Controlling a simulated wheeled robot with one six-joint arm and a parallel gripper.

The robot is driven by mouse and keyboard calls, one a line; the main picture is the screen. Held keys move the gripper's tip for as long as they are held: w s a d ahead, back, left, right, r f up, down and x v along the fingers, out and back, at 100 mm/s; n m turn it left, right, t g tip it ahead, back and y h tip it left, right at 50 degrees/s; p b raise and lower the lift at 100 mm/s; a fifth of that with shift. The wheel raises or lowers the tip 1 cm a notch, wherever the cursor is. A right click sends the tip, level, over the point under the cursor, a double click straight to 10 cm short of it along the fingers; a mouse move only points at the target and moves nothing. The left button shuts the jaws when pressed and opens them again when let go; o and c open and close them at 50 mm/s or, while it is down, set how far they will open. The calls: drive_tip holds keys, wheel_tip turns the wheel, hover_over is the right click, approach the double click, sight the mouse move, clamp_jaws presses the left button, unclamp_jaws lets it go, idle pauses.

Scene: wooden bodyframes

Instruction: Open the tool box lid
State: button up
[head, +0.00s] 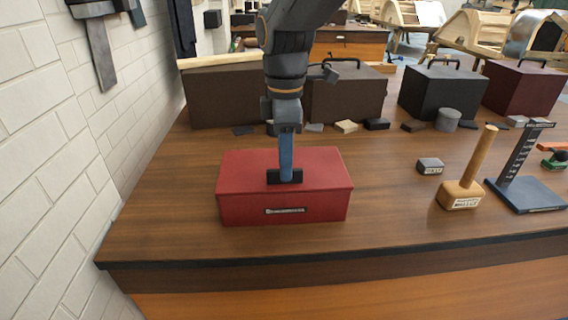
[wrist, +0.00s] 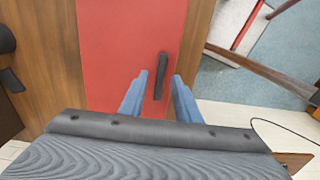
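The red tool box (head: 240,190) stands near the front left of the wooden bench with its lid shut. A black handle (head: 272,178) lies on the lid, and a small label is on the front face. My gripper (head: 286,165) points down over the middle of the lid, at the handle. In the wrist view the red lid (wrist: 115,60) fills the middle. There the two blue fingers of my gripper (wrist: 160,85) are spread apart, with the black handle (wrist: 161,72) showing between them. I cannot tell whether the fingers touch the handle.
Brown boxes (head: 222,97) stand behind, with a black case (head: 440,92) and a dark red case (head: 520,90) to their right. Small blocks lie before them. A wooden mallet (head: 470,180) and an upright stand (head: 522,165) are at right. A brick wall (head: 50,150) borders the left.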

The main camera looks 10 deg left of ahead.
drive_tip(key=shift+f, duration=0.95)
drive_tip(key=shift+c, duration=0.5)
clamp_jaws()
drive_tip(key=shift+r, duration=0.1)
